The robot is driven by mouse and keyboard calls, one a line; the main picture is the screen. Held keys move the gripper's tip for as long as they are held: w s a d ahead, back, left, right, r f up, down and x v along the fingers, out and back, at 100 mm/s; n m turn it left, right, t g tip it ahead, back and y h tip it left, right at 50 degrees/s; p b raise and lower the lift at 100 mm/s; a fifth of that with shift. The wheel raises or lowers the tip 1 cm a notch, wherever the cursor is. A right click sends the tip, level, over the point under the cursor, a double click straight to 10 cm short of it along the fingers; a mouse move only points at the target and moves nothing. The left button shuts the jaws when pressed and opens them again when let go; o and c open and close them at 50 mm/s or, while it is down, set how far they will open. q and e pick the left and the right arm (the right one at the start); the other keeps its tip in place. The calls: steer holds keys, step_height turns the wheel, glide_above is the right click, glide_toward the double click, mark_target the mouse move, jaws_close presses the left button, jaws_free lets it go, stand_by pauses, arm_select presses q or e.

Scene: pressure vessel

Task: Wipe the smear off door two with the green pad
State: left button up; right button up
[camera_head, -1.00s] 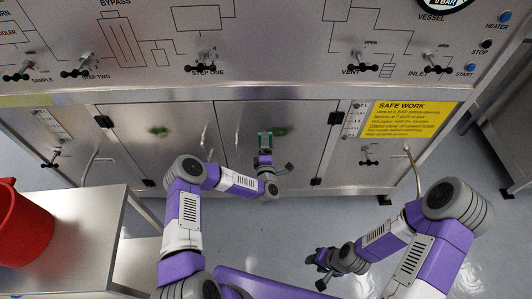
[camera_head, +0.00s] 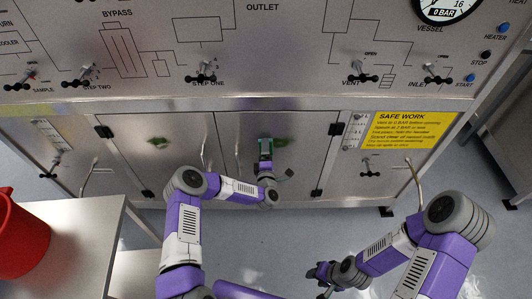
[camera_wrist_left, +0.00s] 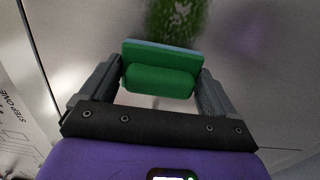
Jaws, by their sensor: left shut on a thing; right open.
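The green pad (camera_head: 265,147) is held by my left gripper (camera_head: 265,158) in front of the right of two steel cabinet doors (camera_head: 235,165). A green smear (camera_head: 281,142) on that door shows just right of the pad. In the left wrist view, the pad (camera_wrist_left: 160,78) sits between both fingers, and the speckled green smear (camera_wrist_left: 178,20) lies beyond its upper edge. I cannot tell whether pad and door touch. Another green smear (camera_head: 158,142) is on the left door (camera_head: 125,155). No door number is readable. My right gripper (camera_head: 322,274) is open and empty, low at the right.
A control panel (camera_head: 270,50) with several valve handles is above the doors. Door handles (camera_head: 203,150) stick out near the doors' meeting edge. A steel table (camera_head: 75,225) with a red bucket (camera_head: 20,232) stands at left. The floor before the right door is clear.

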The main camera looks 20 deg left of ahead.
arm_select(q)
steer(key=shift+b+x, duration=0.6)
steer(key=shift+x, duration=0.3)
steer(key=shift+d, duration=0.1)
